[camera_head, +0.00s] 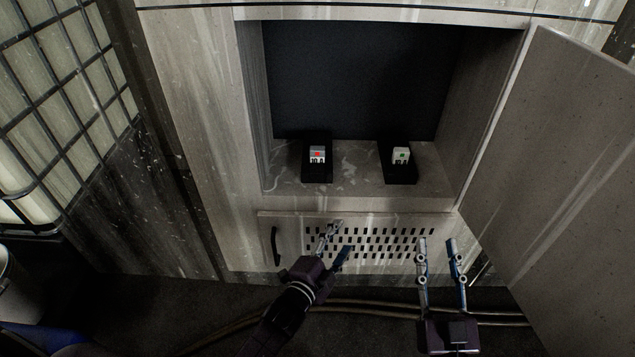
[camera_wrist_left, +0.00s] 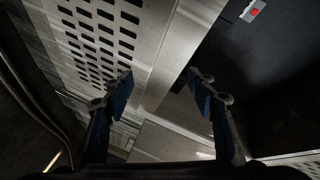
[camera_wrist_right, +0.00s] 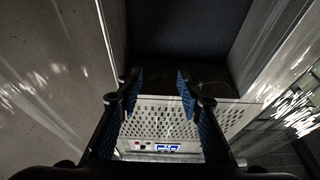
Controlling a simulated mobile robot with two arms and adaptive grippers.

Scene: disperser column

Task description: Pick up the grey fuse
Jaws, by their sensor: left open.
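Two small light grey fuses stand in the open cabinet, each on its own black base. The left fuse (camera_head: 317,154) has a red mark, and the right fuse (camera_head: 401,155) has a green mark. I cannot tell which one is called grey. The red-marked one also shows at the top of the left wrist view (camera_wrist_left: 254,11). My left gripper (camera_head: 338,238) is open and empty, in front of the perforated panel and below the red-marked fuse. My right gripper (camera_head: 437,243) is open and empty, lower than the green-marked fuse and apart from it.
The cabinet shelf (camera_head: 357,175) is otherwise bare. Its door (camera_head: 565,150) stands open on the right. A perforated panel (camera_head: 290,222) with a dark handle (camera_head: 275,246) lies below the opening. Cables (camera_head: 375,308) run along the floor. A caged tank (camera_head: 50,90) stands at left.

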